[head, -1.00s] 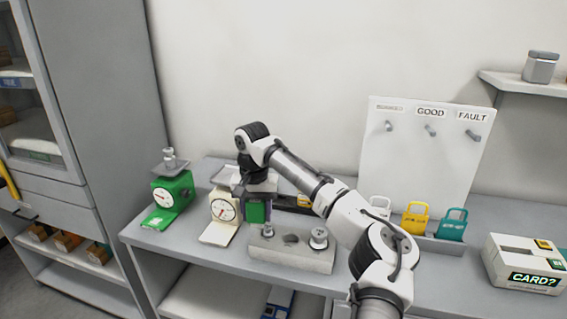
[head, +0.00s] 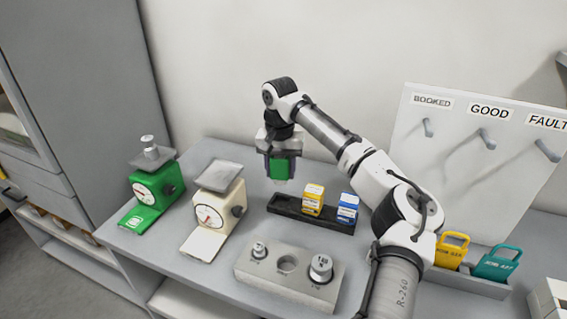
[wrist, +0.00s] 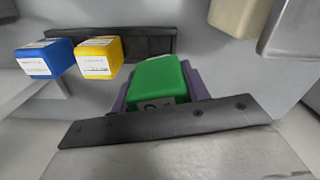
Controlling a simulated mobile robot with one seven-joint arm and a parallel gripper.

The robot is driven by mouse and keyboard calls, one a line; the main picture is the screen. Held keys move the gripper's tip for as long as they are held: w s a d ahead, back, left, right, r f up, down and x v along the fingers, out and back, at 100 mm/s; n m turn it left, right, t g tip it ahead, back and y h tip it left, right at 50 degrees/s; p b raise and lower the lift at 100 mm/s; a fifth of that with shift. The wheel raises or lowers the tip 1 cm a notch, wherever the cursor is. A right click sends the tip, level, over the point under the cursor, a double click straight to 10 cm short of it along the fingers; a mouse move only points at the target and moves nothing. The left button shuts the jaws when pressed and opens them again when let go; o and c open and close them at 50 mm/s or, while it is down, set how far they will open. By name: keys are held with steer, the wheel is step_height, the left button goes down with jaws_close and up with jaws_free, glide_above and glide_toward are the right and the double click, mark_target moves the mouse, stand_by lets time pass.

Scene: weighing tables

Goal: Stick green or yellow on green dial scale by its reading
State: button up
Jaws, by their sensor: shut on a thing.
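The green dial scale (head: 152,186) stands at the left of the table, with a metal weight (head: 149,146) on its pan. Its white dial faces front; the reading is too small to tell. Its front foot (head: 137,217) bears a pale mark. My gripper (head: 281,172) is shut on a green block (head: 280,169), held above the table near the left end of a dark tray (head: 277,204). The green block (wrist: 157,80) also shows between purple fingers in the wrist view. A yellow block (head: 313,199) and a blue block (head: 347,208) stand in the tray.
A cream dial scale (head: 213,212) with an empty pan stands between the green scale and the tray. A grey weight stand (head: 262,271) with two weights is in front. A hook board (head: 480,170) and coloured tags (head: 497,264) are at right.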

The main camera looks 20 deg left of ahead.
mark_target(280, 183)
steer(key=shift+s+f+b, duration=0.15)
steer(key=shift+f+b, duration=0.6)
steer(key=shift+f, duration=0.15)
step_height(280, 183, down, 4)
steer(key=b, duration=0.3)
steer(key=shift+b, duration=0.3)
steer(key=shift+p, duration=0.9)
steer(key=shift+f, duration=0.2)
stand_by(0.5)
steer(key=shift+f+b, duration=0.4)
steer(key=shift+f, duration=0.8)
steer(key=o, duration=1)
steer(key=shift+c, duration=0.2)
